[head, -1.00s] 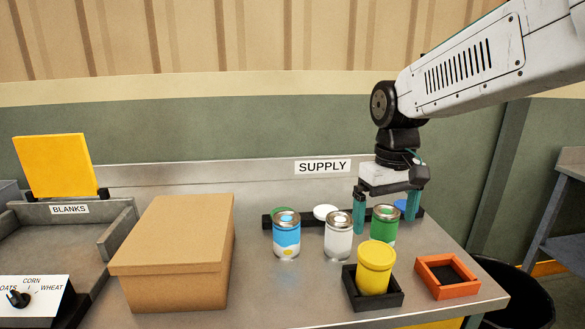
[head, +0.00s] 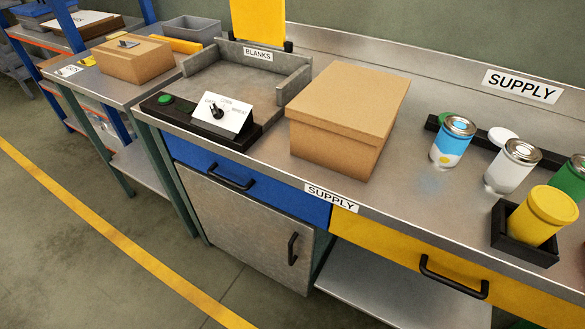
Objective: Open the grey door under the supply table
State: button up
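The grey door (head: 245,222) is under the left part of the supply table (head: 415,185), below a blue drawer (head: 290,196). It has a black vertical handle (head: 293,248) near its right edge. The door looks shut, flush with the cabinet front. My gripper is not in the current head view, so its state now does not show.
A yellow drawer (head: 400,252) is right of the door, above a low metal shelf (head: 385,290). Open floor (head: 110,230) with a yellow line (head: 120,230) lies in front.

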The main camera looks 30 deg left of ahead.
aim_at(278, 244)
jog(key=u, duration=0.55)
jog(key=k, duration=0.65)
jog(key=u, duration=1.2)
